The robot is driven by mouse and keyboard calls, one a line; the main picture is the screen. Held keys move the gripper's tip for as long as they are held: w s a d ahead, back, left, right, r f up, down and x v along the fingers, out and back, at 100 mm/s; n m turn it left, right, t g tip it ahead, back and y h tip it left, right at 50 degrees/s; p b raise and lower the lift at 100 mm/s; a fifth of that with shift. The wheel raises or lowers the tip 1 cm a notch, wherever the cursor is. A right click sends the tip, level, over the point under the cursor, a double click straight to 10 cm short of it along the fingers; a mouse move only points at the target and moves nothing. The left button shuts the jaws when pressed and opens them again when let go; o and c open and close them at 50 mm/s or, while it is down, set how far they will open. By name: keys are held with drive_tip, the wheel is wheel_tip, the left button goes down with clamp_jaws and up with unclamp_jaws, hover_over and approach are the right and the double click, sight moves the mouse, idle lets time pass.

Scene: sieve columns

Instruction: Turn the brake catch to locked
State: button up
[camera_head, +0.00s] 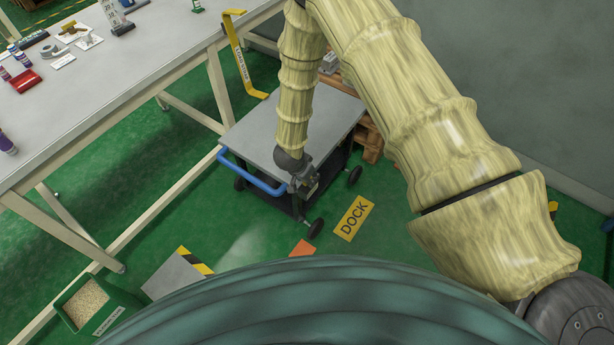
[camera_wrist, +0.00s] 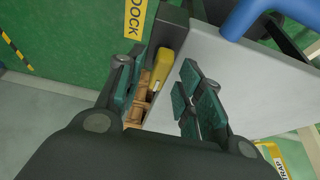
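The cart (camera_head: 290,124) stands on the green floor with a grey top and a blue push handle (camera_head: 252,172). A yellow lever (camera_wrist: 162,66), apparently the brake catch, shows in the wrist view on a dark bracket (camera_wrist: 169,28) at the edge of the cart's grey panel (camera_wrist: 235,85). My gripper (camera_head: 305,182) is at the cart's near corner, by the handle's right end. In the wrist view its fingers are spread, with the lever seen in the gap. I see no clear contact. In the head view the gripper hides the catch.
A yellow DOCK floor sign (camera_head: 354,217) lies right of the cart. A long workbench (camera_head: 100,100) with small items runs along the left. A wooden pallet (camera_head: 372,140) is behind the cart. A green bin of pellets (camera_head: 88,303) stands front left.

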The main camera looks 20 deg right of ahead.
drive_tip(key=shift+r, duration=0.15)
drive_tip(key=v, duration=1.1)
drive_tip(key=shift+a+r, duration=0.15)
drive_tip(key=shift+r, duration=0.15)
drive_tip(key=shift+s, duration=0.2)
